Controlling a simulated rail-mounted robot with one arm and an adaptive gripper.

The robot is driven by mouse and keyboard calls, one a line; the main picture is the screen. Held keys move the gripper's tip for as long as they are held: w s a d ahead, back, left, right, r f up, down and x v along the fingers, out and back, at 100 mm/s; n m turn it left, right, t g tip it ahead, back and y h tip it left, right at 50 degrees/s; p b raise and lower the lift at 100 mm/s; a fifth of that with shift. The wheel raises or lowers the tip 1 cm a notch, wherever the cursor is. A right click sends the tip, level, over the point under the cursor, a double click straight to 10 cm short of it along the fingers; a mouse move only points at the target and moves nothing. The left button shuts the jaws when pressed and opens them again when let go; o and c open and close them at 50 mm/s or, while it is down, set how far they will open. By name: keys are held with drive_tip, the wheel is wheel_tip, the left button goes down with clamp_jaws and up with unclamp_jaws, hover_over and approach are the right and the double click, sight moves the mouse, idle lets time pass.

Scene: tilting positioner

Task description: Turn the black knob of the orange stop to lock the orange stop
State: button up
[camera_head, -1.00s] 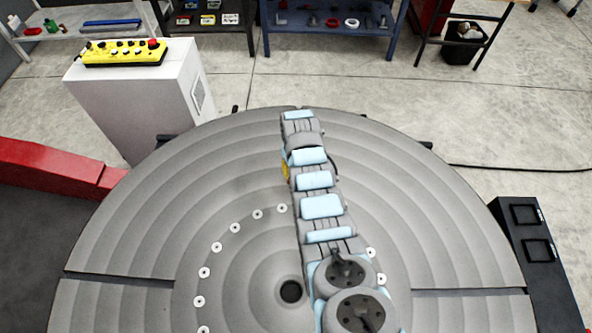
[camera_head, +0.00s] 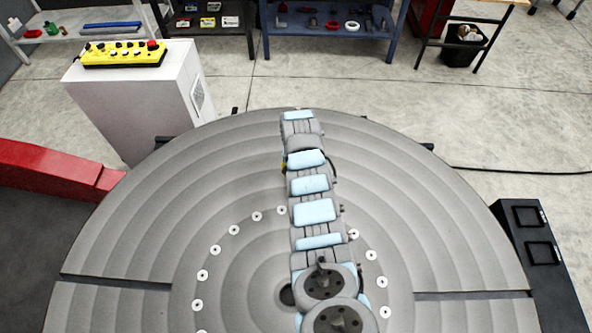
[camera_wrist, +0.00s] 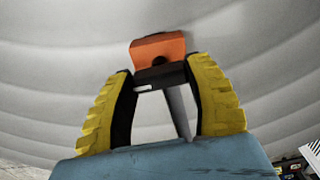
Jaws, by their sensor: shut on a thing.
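The orange stop (camera_wrist: 158,47) shows at the top middle of the wrist view, against the grey table surface. A black part (camera_wrist: 160,76), which looks like its knob, lies just below the orange block, between the tips of my yellow fingers. My gripper (camera_wrist: 157,80) is shut on this black part, with one fingertip at each side of it. The knob's exact turn angle cannot be told. In the head view my arm hides the stop and almost all of my gripper; only a sliver of yellow (camera_head: 284,166) shows.
The round grey table (camera_head: 130,235) has slots at left and right and a ring of bolt holes. A white cabinet with a yellow control box (camera_head: 123,54) stands behind left. A red beam (camera_head: 50,172) is at left, a black box (camera_head: 540,250) at right.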

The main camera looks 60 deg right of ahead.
idle(0.4)
drive_tip(key=o, duration=1.2)
drive_tip(key=shift+a, duration=0.1)
drive_tip(key=shift+r, duration=0.1)
drive_tip(key=shift+r, duration=0.65)
wheel_tip(320, 180, up, 10)
drive_tip(key=shift+r, duration=0.25)
